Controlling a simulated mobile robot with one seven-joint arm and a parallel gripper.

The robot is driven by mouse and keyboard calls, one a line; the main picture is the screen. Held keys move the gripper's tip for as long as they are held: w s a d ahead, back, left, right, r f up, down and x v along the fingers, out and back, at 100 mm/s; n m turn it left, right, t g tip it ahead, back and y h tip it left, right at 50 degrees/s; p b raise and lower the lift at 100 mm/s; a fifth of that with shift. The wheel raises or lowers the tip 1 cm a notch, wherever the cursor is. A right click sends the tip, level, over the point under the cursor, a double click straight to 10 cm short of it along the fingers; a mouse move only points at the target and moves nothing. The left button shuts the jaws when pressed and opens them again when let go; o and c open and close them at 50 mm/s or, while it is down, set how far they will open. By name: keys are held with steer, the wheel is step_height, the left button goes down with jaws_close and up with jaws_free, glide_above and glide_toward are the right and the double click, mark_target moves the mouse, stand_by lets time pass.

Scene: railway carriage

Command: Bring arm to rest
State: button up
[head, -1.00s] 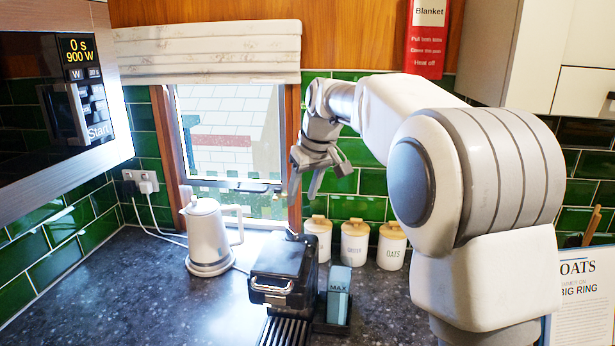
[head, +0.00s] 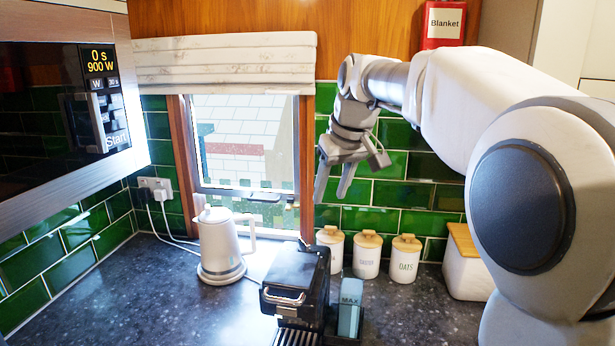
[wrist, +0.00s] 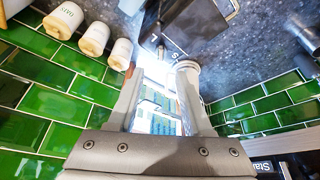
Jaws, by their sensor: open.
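My gripper (head: 334,176) hangs in the air in the head view, fingers pointing down and apart, with nothing between them. It is in front of the green tiled wall, just right of the window and above the wooden-lidded canisters. My pale arm reaches to it from the right side of the picture. In the wrist view my gripper (wrist: 160,85) is open and empty, and the bright window shows between its fingers. The fingers appear clear of everything around them.
A white kettle (head: 219,243) stands on the dark worktop (head: 150,295). A black coffee machine (head: 296,272) with a blue tank (head: 350,307) stands in front. Canisters (head: 367,254) line the wall. A microwave (head: 60,120) juts in at left. A fire-blanket box (head: 443,22) hangs above.

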steer(key=s+d+f+m+t+h, duration=0.1)
steer(key=s+d, duration=0.2)
steer(key=s, duration=0.6)
steer(key=s+d+f+m, duration=0.1)
steer(key=s+d+m, duration=0.15)
steer(key=s, duration=0.55)
steer(key=s+d+f+m, duration=0.1)
steer(key=s+d+f, duration=0.1)
steer(key=s+f, duration=0.6)
steer(key=s, duration=0.4)
steer(key=shift+s+d+f+h, duration=0.25)
steer(key=shift+d+f+h, duration=0.15)
